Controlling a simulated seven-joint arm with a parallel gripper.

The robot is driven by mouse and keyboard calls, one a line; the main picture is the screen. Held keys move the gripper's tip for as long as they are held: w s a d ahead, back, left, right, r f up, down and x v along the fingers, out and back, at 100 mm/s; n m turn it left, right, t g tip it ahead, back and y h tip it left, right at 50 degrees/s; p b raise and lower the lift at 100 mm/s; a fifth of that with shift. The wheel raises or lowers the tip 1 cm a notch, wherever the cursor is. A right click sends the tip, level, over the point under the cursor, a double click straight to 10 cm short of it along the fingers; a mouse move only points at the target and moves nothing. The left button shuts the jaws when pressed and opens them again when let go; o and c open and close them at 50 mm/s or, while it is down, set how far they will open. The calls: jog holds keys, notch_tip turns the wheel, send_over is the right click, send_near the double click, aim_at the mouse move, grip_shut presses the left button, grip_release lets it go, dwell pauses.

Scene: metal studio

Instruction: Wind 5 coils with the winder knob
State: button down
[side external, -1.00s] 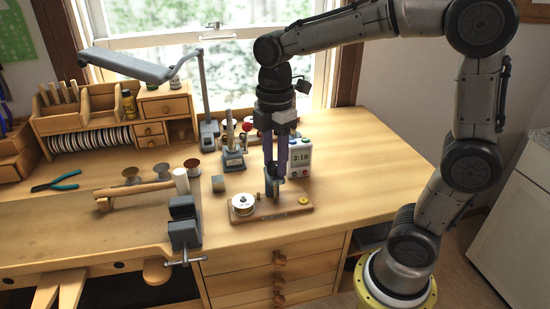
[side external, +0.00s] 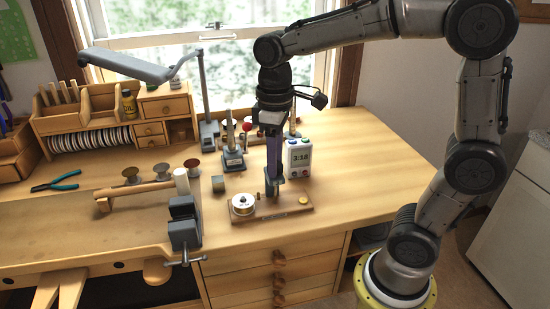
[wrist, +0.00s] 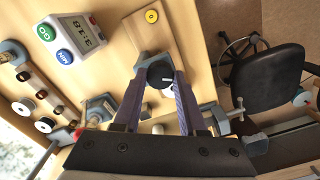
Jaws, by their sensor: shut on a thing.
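The winder stands on a wooden base (side external: 285,213) near the bench's front edge. A white dial (side external: 243,204) sits at its left end and a yellow disc (side external: 303,200) at its right end, which also shows in the wrist view (wrist: 152,16). My gripper (side external: 272,190) points straight down over the middle of the base. In the wrist view its purple fingers (wrist: 156,76) are shut on the dark round winder knob (wrist: 154,73), which has a white mark on top. The side view hides most of the knob behind the fingers. The coil count cannot be read.
A timer (side external: 299,155) reading 3:18 stands close behind the winder. A vise (side external: 184,222) is at the front left. The bench to the right is clear.

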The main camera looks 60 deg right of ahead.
jog(key=m, duration=0.4)
jog(key=shift+m, duration=0.3)
jog(key=m, duration=1.4)
jog(key=shift+m, duration=0.3)
jog(key=m, duration=1.3)
jog(key=shift+m, duration=0.3)
jog(key=shift+r+m, duration=0.1)
jog(key=shift+m, duration=2.1)
